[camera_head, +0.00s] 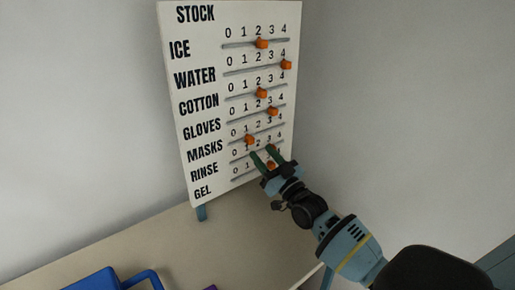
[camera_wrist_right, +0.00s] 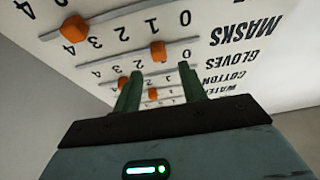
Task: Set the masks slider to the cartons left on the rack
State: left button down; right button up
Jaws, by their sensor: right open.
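The white STOCK board (camera_head: 215,110) stands upright with rows of orange sliders on grey tracks. The masks slider (camera_head: 249,139) sits near the 1 on its 0 to 4 scale. It also shows in the right wrist view (camera_wrist_right: 157,50), where the board is upside down. My right gripper (camera_head: 263,154) is open, its green fingers apart in front of the lower rows, right of the masks slider in the head view and apart from it. The fingers also show in the right wrist view (camera_wrist_right: 160,90) with nothing gripped. No rack or cartons are in view. My left gripper is not in view.
The gel slider is partly hidden by my gripper. A blue object (camera_head: 95,281) lies on the beige tabletop (camera_head: 165,245), lower left.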

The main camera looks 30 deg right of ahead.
jog(key=v, duration=0.2)
jog(key=shift+s, duration=0.35)
jog(key=shift+f, duration=0.1)
